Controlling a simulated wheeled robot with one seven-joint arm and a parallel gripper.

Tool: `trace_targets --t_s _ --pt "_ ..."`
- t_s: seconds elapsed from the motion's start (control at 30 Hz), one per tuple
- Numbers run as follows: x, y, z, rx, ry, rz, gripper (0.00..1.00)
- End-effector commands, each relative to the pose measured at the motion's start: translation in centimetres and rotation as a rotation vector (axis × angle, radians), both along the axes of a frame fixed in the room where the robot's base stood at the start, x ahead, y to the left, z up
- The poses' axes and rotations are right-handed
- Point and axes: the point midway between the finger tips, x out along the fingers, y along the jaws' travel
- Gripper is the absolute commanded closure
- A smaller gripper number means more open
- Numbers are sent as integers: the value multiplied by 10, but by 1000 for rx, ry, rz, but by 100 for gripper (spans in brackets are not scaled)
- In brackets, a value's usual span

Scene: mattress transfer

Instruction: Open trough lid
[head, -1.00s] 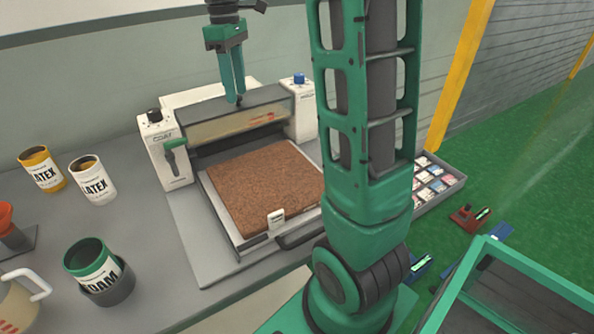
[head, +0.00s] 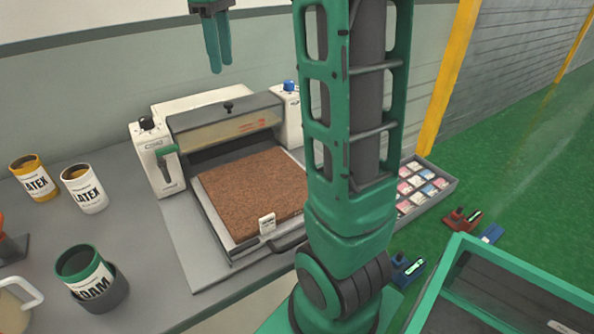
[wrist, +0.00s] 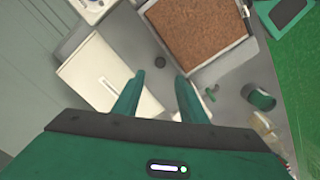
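The trough lid (head: 205,116) is the grey top of the machine behind the brown mat (head: 250,192). It lies flat, with a small black knob (head: 228,107) standing on top. My gripper (head: 218,70) hangs above and behind the lid, fingers down and clear of the knob. In the wrist view my gripper (wrist: 158,78) has its two fingers apart with nothing between them.
A cream panel (wrist: 108,75) lies behind the lid. Latex cans (head: 85,188) and a foam can (head: 88,270) stand at left.

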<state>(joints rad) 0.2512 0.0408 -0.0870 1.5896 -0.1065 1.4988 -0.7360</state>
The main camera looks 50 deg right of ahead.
Motion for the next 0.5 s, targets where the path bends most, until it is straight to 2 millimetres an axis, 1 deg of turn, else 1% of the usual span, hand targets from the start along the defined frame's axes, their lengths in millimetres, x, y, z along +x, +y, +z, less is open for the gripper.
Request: trace_targets --t_s 0.07,0.37,0.5 --pt "0 -1 9 -1 -2 -1 62" --pt "-31 2 -12 7 -2 -131 62" --pt "-49 2 -24 11 -3 -206 62"
